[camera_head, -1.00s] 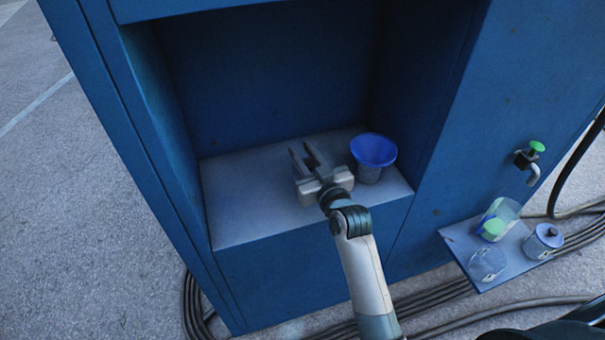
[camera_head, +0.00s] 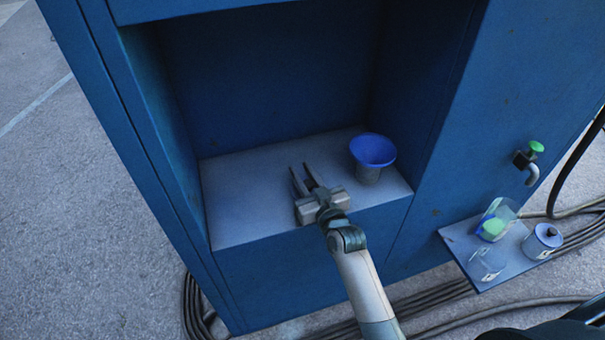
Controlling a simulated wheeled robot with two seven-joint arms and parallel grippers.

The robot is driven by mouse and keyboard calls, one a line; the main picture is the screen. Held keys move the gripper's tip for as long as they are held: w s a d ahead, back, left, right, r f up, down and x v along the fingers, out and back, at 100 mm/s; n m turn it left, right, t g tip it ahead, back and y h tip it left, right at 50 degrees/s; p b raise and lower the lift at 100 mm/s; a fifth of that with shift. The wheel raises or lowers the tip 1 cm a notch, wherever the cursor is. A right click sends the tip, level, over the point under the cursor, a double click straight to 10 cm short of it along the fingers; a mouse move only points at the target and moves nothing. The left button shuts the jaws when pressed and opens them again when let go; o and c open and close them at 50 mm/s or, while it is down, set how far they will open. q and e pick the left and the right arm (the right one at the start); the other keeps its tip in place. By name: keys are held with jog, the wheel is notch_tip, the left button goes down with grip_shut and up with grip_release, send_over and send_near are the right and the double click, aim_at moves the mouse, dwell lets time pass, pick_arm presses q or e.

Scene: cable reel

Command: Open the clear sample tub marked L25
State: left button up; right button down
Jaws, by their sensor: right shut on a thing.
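My right gripper (camera_head: 303,169) is over the grey ledge (camera_head: 245,217) of the blue cabinet's recess, left of a blue funnel-like cup. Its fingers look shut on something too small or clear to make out. On a small side shelf (camera_head: 459,236) stand several tubs. One clear tub (camera_head: 486,264) is at the front left, with a small pale mark low on it. A clear tub with green contents (camera_head: 492,229) is behind it. A tub with a blue lid and white label (camera_head: 543,240) is at the right. I cannot read L25 on any. My left gripper is not in view.
The blue cup (camera_head: 372,152) stands at the ledge's right side. A green-knobbed tap (camera_head: 535,147) juts from the cabinet above the side shelf. Black cables (camera_head: 420,309) lie on the ground. The ledge's left part is clear.

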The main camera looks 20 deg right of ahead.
aim_at(311, 188)
jog(key=shift+f, duration=0.3)
jog(key=c, duration=1.5)
grip_release()
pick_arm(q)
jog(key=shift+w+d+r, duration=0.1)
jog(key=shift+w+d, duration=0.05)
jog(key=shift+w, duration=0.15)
pick_arm(e)
jog(key=shift+r, duration=0.15)
jog(key=shift+s, duration=0.55)
jog(key=s, duration=0.3)
jog(key=s+b, duration=0.1)
jog(key=s, duration=0.2)
jog(key=s+d, duration=0.1)
jog(key=s, duration=0.2)
jog(key=shift+s+d+r, duration=0.1)
jog(key=shift+r, duration=0.1)
jog(key=shift+s+d+r+b, duration=0.1)
jog(key=shift+s+b, duration=0.2)
jog(key=shift+s, duration=0.5)
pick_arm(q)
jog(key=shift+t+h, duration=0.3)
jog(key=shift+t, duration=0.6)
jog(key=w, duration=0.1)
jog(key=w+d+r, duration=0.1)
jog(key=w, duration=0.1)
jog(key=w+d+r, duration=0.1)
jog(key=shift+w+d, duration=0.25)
